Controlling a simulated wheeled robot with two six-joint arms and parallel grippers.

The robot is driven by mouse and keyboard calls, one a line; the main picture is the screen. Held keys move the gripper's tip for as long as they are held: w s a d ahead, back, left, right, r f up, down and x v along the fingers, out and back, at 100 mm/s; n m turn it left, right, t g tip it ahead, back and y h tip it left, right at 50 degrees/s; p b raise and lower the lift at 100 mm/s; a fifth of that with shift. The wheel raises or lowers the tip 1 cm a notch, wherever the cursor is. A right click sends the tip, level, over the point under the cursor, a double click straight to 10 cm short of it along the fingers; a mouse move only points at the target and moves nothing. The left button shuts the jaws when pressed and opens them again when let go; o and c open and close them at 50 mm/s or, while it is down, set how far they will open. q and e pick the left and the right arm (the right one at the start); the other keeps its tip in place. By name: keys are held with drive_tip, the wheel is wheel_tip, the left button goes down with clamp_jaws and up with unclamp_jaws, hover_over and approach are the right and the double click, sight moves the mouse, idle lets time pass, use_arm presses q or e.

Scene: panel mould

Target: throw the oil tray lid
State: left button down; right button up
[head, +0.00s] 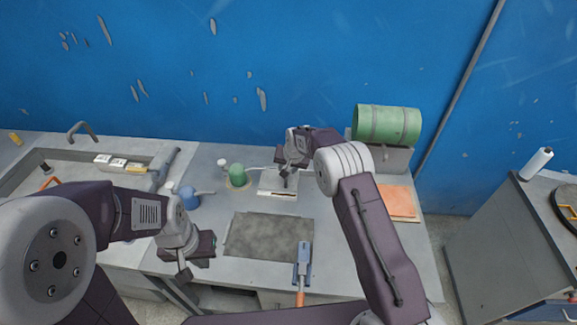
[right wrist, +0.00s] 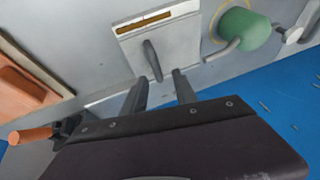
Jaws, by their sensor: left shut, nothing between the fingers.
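The oil tray lid appears to be the pale grey plate (head: 268,184) at the back middle of the bench. In the right wrist view it (right wrist: 180,48) has a brown slot along one edge and a grey upright handle (right wrist: 152,62). My right gripper (right wrist: 158,79) is open, its two fingers pointing at the handle, which stands just beyond their tips, apart from them. In the head view my right gripper (head: 287,178) is over the plate and partly hides it. My left gripper (head: 184,272) is shut and empty near the bench's front edge.
A green pot (head: 237,175) and a blue oil can (head: 188,198) stand left of the plate. A dark mat (head: 265,237) and a blue tool with an orange handle (head: 302,268) lie in front. An orange board (head: 398,203) and green drum (head: 387,125) are right.

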drive_tip(key=b+v, duration=0.1)
drive_tip(key=v, duration=0.4)
drive_tip(key=shift+s+a+r, duration=0.1)
drive_tip(key=shift+s+r, duration=0.1)
drive_tip(key=shift+r, duration=0.1)
drive_tip(key=d+r+t, duration=0.1)
drive_tip(key=d+r, duration=0.3)
drive_tip(key=r, duration=0.4)
drive_tip(key=s+d+r+m, duration=0.1)
drive_tip(key=s+d, duration=0.3)
drive_tip(key=s, duration=0.4)
drive_tip(key=s+d+f+n+g, duration=0.1)
drive_tip(key=s+f, duration=0.1)
drive_tip(key=s, duration=0.6)
drive_tip(key=s+d+f+n+g, duration=0.1)
drive_tip(key=s+f+g, duration=0.1)
drive_tip(key=s, duration=0.6)
drive_tip(key=s+d+f+n+g+h, duration=0.1)
drive_tip(key=s+f, duration=0.3)
drive_tip(key=s, duration=0.5)
drive_tip(key=shift+n+g, duration=0.3)
